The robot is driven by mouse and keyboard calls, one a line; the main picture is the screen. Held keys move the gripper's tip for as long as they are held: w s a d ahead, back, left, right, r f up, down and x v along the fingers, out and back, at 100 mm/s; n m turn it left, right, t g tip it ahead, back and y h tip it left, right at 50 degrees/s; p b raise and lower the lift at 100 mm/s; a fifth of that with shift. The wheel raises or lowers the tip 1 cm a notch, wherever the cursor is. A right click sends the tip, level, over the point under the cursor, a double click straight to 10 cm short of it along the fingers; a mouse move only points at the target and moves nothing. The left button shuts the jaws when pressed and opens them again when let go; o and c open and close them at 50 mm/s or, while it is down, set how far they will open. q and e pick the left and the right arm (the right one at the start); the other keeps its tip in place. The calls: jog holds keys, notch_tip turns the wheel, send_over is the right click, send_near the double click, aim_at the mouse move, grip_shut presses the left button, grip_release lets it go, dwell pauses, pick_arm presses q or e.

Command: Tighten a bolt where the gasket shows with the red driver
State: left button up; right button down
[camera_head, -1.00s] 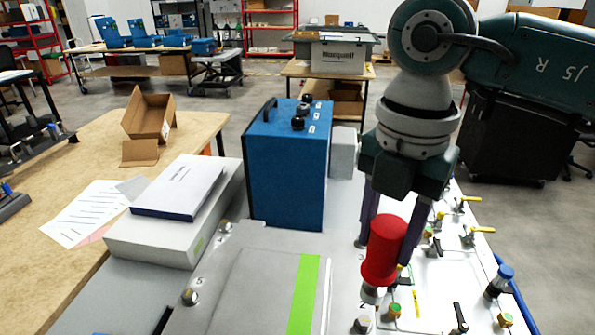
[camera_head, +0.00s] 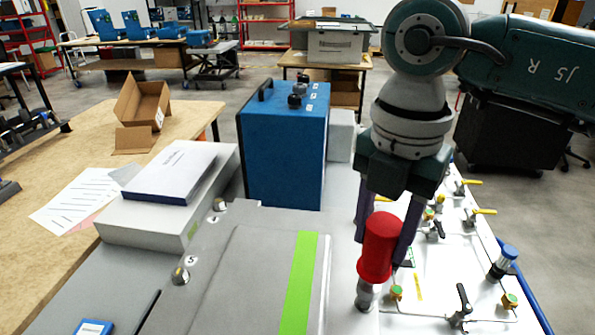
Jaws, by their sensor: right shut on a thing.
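My right gripper (camera_head: 385,250) is shut on the red driver (camera_head: 376,246), held nearly upright at the right edge of the grey plate (camera_head: 250,262). The driver's grey lower end (camera_head: 366,294) reaches down to the plate's edge, where a bolt showed before. I cannot tell whether it sits on that bolt, which is hidden. A bolt (camera_head: 220,205) stands by the number 4, and another bolt (camera_head: 180,276) by the number 5, with a brownish tint on its side. I cannot make out the gasket clearly. My left gripper is out of view.
A blue box (camera_head: 284,150) stands behind the plate. A white panel with valves and levers (camera_head: 430,280) lies to the right. A book (camera_head: 175,172) on a grey case (camera_head: 150,222) is at the left, beside a wooden table (camera_head: 75,165) with an open carton (camera_head: 141,103).

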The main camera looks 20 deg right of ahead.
jog(key=shift+f+b, duration=1.1)
jog(key=shift+f, duration=0.2)
dwell(1.2)
jog(key=c, duration=0.8)
grip_release()
jog(key=shift+c, duration=0.2)
grip_shut()
